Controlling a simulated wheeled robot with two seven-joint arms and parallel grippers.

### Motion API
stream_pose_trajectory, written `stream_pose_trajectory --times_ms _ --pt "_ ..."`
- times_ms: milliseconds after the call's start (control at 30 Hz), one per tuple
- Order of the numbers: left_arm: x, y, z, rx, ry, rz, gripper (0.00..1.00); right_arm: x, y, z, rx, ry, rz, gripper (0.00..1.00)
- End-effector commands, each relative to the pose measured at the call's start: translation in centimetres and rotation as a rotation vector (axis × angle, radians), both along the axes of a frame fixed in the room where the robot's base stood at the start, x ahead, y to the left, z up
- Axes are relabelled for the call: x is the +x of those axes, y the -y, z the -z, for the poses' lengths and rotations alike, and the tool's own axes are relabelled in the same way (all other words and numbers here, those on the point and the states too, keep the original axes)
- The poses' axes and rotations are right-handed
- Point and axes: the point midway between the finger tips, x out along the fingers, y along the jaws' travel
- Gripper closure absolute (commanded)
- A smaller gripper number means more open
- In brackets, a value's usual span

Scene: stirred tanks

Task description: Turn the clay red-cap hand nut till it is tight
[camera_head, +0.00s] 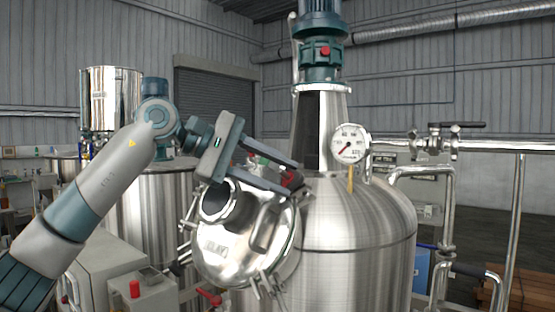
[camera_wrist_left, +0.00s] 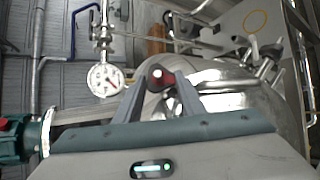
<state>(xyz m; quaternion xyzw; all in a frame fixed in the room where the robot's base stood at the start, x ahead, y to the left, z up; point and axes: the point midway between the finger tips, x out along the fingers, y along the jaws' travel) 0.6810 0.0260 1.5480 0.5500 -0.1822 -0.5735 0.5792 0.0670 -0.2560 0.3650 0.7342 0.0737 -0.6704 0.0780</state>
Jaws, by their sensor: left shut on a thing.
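The clay red-cap hand nut (camera_head: 291,179) is at the upper right rim of the round polished hatch lid (camera_head: 222,247) on the steel tank. In the left wrist view the nut (camera_wrist_left: 161,76) shows as a dark red knob with a pale centre, between the fingertips. My left gripper (camera_head: 296,176) reaches in from the left above the lid and is shut on the nut. It also shows in the left wrist view (camera_wrist_left: 160,88). The fingers partly hide the nut in the head view, and its thread cannot be seen. My right gripper is not in view.
The tank (camera_head: 365,225) fills the middle, with a motor (camera_head: 322,60) above and a pressure gauge (camera_head: 349,144) right of the gripper. Another red hand nut (camera_head: 209,297) sits low left of the lid. A grey box with a red button (camera_head: 135,288) stands at lower left.

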Motion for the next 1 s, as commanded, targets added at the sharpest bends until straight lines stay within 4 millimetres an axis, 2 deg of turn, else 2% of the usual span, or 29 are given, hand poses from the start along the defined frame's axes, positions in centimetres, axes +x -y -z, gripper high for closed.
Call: stream_pose_trajectory --times_ms 33,100,500,733,1000 --pt "0.1 0.0 -0.8 0.030 0.020 0.023 0.86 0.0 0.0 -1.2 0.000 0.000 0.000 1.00" --pt "0.1 0.1 -0.9 0.075 0.054 0.058 0.86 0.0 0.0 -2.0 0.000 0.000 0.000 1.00" --pt "0.2 0.4 -1.0 0.313 0.229 0.243 0.86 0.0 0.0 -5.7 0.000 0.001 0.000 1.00" --pt "0.3 0.4 -0.9 0.394 0.287 0.303 0.86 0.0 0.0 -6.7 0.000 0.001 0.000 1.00" --pt "0.3 0.4 -0.8 0.424 0.310 0.327 0.86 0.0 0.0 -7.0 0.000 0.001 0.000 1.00"
